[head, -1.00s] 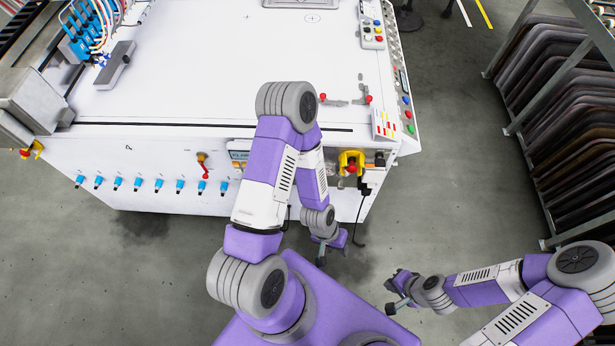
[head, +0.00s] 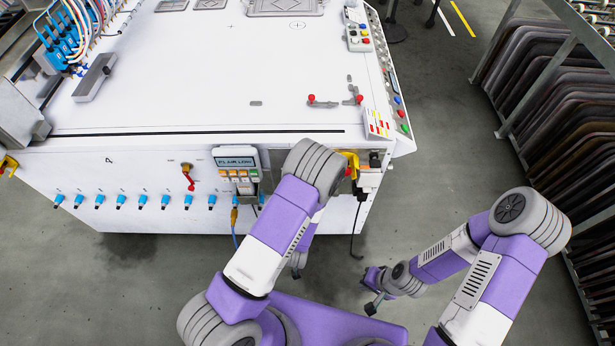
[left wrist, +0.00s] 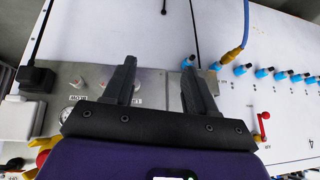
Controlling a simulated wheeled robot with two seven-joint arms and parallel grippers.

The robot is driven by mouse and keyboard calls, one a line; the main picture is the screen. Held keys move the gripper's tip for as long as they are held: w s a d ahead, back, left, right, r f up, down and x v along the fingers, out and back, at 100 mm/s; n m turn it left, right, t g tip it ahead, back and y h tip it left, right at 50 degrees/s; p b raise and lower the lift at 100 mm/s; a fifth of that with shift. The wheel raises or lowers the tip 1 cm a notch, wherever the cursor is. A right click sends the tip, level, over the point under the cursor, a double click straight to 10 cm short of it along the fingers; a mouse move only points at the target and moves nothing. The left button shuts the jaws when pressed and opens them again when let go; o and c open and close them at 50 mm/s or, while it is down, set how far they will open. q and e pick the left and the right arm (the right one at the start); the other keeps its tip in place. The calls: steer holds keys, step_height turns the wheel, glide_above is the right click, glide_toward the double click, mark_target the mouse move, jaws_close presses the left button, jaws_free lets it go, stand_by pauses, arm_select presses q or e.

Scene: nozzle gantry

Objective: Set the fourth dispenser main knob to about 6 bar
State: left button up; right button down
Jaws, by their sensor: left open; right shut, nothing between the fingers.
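Blue dispensers (head: 62,38) with coloured tubes stand at the far left of the white machine. I cannot tell which one is the fourth, and its main knob and pressure reading are too small to make out. My left gripper (left wrist: 158,85) is open and empty, facing the machine's front with a grey panel (left wrist: 150,86) behind its fingers. In the head view my left arm mostly hides it. My right gripper (head: 371,294) is shut and empty, low over the floor in front of the machine, far from the dispensers.
Small blue fittings (head: 143,200) line the machine's front (head: 130,170), below a red handle (head: 187,176) and a display box (head: 238,162). A blue cable (head: 234,232) hangs there. A rack (head: 545,100) stands at right. The tabletop (head: 210,80) is mostly clear.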

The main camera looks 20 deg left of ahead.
arm_select(q)
steer(key=w+d+r+m+t+y+b, duration=0.25)
steer(key=w+r+t+b, duration=0.35)
steer(key=w+r+t, duration=0.65)
steer(key=x, duration=0.7)
steer(key=shift+w+d+f+g+b, duration=0.15)
steer(key=shift+d+f+g+b, duration=0.3)
steer(key=shift+f, duration=0.2)
arm_select(e)
step_height(320, 180, down, 8)
arm_select(q)
steer(key=shift+h, duration=0.25)
jaws_close()
